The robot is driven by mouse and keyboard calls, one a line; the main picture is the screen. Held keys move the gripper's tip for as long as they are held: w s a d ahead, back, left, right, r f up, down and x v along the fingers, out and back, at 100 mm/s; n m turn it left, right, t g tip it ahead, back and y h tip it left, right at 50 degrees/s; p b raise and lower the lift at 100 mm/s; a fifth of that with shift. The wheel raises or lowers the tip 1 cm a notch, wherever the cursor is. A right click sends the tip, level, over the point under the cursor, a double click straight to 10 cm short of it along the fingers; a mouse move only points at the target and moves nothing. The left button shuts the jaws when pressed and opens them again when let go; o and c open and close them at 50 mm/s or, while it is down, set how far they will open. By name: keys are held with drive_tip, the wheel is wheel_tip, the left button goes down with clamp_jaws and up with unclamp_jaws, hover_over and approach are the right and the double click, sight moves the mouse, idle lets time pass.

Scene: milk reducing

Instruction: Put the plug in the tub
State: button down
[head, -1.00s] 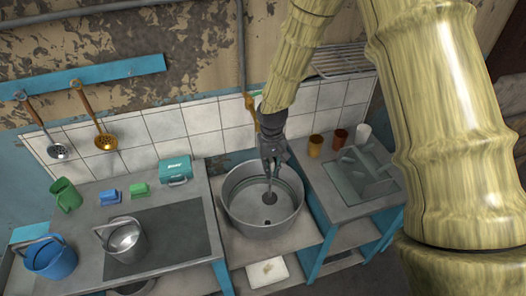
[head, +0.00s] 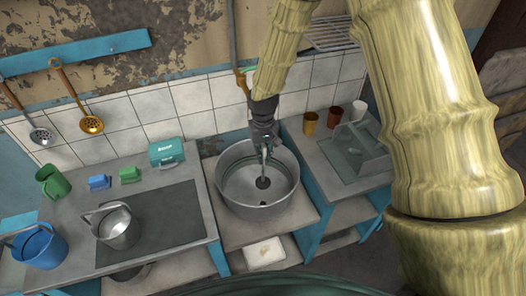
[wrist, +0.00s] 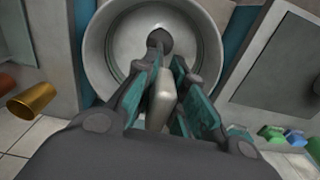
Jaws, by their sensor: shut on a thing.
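The tub (head: 228,196) is a round grey metal basin between two counters; it also fills the upper part of the wrist view (wrist: 97,45). My gripper (head: 264,146) points down over the tub and is shut on the plug (head: 263,183). The plug has a dark round disc at its lower end and a pale handle. In the wrist view, the handle (wrist: 161,99) stands between the fingers (wrist: 166,78). The disc appears within the tub's outline, just above a small dark spot on the floor. I cannot tell whether it touches the floor.
A metal pot (head: 118,231), a blue bucket (head: 38,254), a green mug (head: 52,182) and a teal box (head: 166,151) stand on the left counter. The right counter holds a sink (head: 352,155) and several cups (head: 333,116). A tiled wall rises close behind the tub.

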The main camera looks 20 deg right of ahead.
sight(263, 181)
drive_tip(key=shift+f+b, duration=3.75)
drive_tip(key=shift+f, duration=3.95)
drive_tip(key=c, duration=0.8)
unclamp_jaws()
drive_tip(key=shift+s, duration=0.1)
drive_tip(key=shift+o, duration=0.2)
drive_tip(key=shift+r, duration=0.15)
drive_tip(key=shift+r+p, duration=2.35)
drive_tip(key=shift+r, duration=1.25)
